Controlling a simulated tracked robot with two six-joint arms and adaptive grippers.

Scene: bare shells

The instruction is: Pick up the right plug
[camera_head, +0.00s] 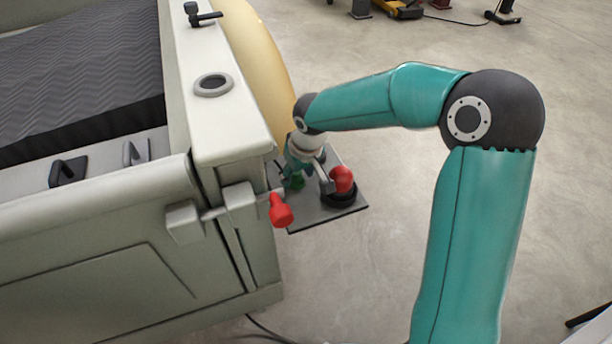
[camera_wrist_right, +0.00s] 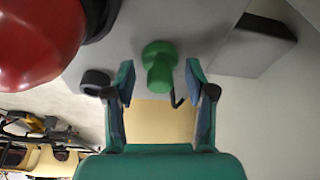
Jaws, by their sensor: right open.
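A green plug (camera_head: 294,183) with a flanged head stands on a grey plate (camera_head: 306,219) beside the truck bed. In the right wrist view the green plug (camera_wrist_right: 160,68) lies between the spread fingers of my right gripper (camera_wrist_right: 160,82), with a gap on both sides. In the head view my right gripper (camera_head: 300,165) is over the plate and partly hides the green plug. A rounded red piece (camera_head: 342,179) sits in a black ring on the same plate, right of the gripper. It shows large in the right wrist view (camera_wrist_right: 38,40). My left gripper is out of view.
The pale truck bed wall (camera_head: 235,130) stands close on the left, with a ringed hole (camera_head: 213,85) on top. A red handle (camera_head: 281,211) sticks out from its corner near the plate. Open concrete floor lies to the right.

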